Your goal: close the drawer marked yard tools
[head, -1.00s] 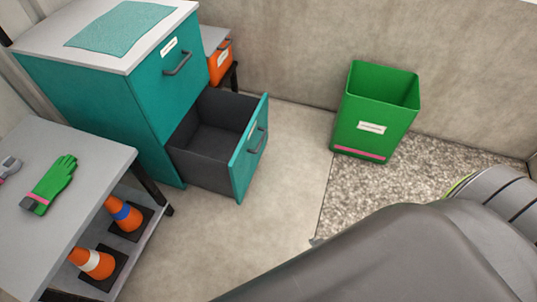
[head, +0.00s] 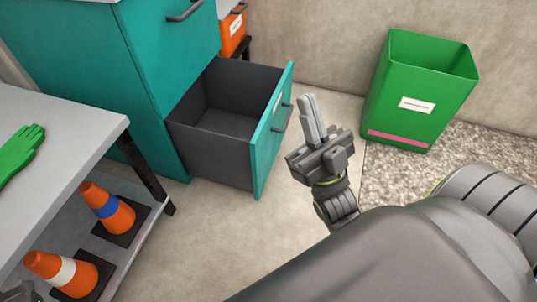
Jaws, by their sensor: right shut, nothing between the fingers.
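The lower drawer (head: 262,155) of the teal cabinet (head: 150,75) is pulled out and looks empty inside. Its teal front has a dark bar handle and a white label seen edge-on; I cannot read the label. The upper drawer, with its own handle (head: 186,11), is shut. My right gripper (head: 309,112) is shut and empty, pointing up, just right of the open drawer's front and apart from it. My left gripper is not clearly in view; a small dark part shows at the bottom left corner.
A grey table (head: 60,130) at left bears a green glove (head: 18,152), with orange cones (head: 108,208) on its lower shelf. A green bin (head: 415,95) stands at the right by the wall. An orange box (head: 232,35) sits behind the cabinet.

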